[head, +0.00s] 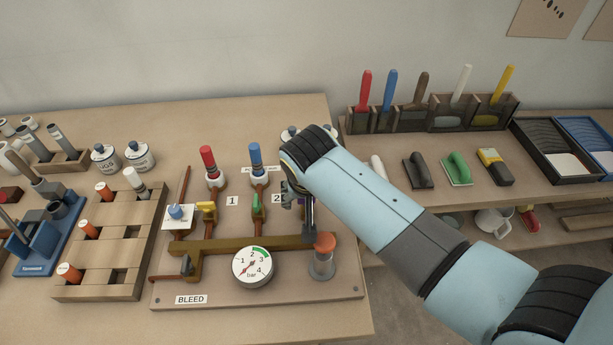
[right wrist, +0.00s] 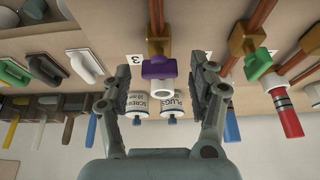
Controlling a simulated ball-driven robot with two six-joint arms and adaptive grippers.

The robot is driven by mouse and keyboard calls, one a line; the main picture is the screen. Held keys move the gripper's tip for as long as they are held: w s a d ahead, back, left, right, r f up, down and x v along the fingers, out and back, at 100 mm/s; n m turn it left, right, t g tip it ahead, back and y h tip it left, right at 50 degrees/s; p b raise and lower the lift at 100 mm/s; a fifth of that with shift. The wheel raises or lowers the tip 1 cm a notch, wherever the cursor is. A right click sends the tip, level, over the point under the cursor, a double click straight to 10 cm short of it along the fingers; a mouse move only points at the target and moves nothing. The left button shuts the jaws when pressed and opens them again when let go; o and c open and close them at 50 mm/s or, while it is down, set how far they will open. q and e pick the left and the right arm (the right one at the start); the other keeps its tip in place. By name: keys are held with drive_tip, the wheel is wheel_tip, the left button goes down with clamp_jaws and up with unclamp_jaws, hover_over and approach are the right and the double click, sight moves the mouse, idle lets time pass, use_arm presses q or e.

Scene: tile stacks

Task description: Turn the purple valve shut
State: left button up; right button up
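The purple valve (right wrist: 158,67) sits on a brass body on a copper pipe, near the label 3, in the right wrist view. A white pipe end shows just past it. My right gripper (right wrist: 161,82) is open and empty, with one finger on each side of the valve; I see no contact. In the head view my right gripper (head: 302,200) is over the right part of the pipe board (head: 215,285), and my arm hides most of the purple valve there. My left gripper is not in view.
Green (head: 257,204) and yellow (head: 206,208) valves stand left of the purple one. A pressure gauge (head: 253,267) and an orange-topped post (head: 323,258) are in front. Screws and plugs jars (right wrist: 137,104) stand behind. A wooden peg block (head: 110,245) is left.

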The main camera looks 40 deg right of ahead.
drive_tip(key=shift+s+a+r, duration=0.1)
drive_tip(key=shift+r, duration=0.1)
drive_tip(key=v, duration=0.7)
idle(0.4)
